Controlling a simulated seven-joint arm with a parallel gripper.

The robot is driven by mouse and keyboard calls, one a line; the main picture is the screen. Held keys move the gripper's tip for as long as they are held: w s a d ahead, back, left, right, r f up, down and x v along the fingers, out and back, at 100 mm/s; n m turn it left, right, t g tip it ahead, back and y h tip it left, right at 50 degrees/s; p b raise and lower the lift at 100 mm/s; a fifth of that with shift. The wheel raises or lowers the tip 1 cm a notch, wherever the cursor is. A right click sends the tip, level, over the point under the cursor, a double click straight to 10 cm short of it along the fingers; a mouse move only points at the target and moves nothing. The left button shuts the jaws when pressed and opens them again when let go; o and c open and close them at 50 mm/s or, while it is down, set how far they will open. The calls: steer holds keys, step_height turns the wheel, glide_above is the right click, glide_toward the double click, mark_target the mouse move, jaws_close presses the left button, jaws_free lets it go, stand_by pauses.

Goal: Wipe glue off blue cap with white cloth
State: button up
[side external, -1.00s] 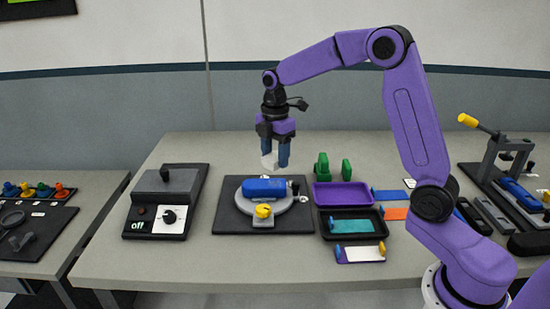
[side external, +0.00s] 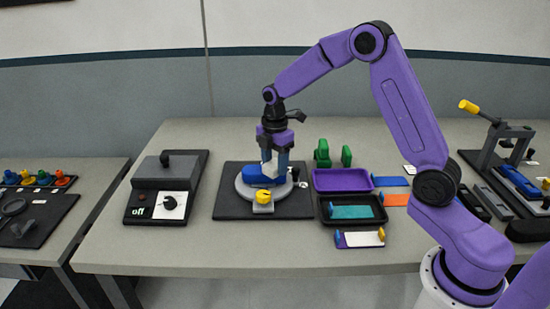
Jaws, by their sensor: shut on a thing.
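A blue cylindrical piece (side external: 256,174) lies on its side on a round grey stand in the middle of the table, with a dark end at its right. It is the only blue cap-like thing there; glue on it cannot be made out. My gripper (side external: 275,170) points down over it, shut on the white cloth (side external: 267,166). The cloth hangs at the left side of the fingers, against or just in front of the blue piece. The fingers hide the piece's middle, and contact is too small to tell.
The round stand (side external: 243,191) sits on a black mat (side external: 228,207), with a yellow knob (side external: 263,196) in front. A switch box (side external: 165,175) marked "off" stands left. Purple (side external: 342,180) and black (side external: 325,218) trays lie right, with green blocks (side external: 322,154) behind.

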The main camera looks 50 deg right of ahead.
mark_target(275, 166)
steer(key=shift+w+d+f, duration=0.15)
steer(key=shift+w+d, duration=1.75)
steer(key=shift+d, duration=0.1)
steer(key=shift+s+a, duration=2.3)
steer(key=shift+a, duration=0.1)
steer(key=shift+r, duration=4.1)
